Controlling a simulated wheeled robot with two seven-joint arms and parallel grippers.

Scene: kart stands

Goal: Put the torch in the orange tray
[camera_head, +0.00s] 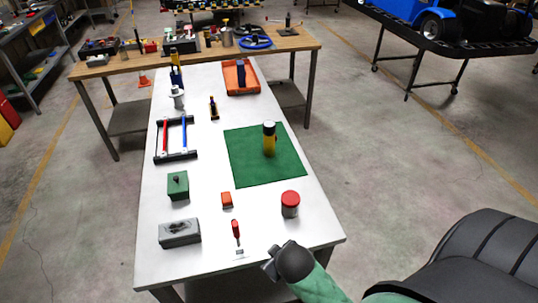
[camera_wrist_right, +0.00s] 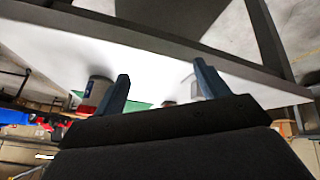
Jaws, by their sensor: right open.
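A yellow cylinder with a black top, which looks like the torch (camera_head: 269,145), stands upright on the green mat (camera_head: 245,174) right of the table's middle. The orange tray (camera_head: 229,82) lies at the far end of the white table, with a dark blue thing in it. My right gripper (camera_head: 270,262) is at the table's near right edge, well short of the torch. In the right wrist view its two fingers (camera_wrist_right: 160,72) are apart with nothing held between them. My left gripper is not in view.
A red-lidded can (camera_head: 290,204) stands between my right gripper and the mat. A red screwdriver (camera_head: 236,231), an orange block (camera_head: 227,200), a grey box (camera_head: 180,233), a green box (camera_head: 178,186) and a rack (camera_head: 176,140) occupy the left and near side. A wooden bench (camera_head: 200,56) stands behind.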

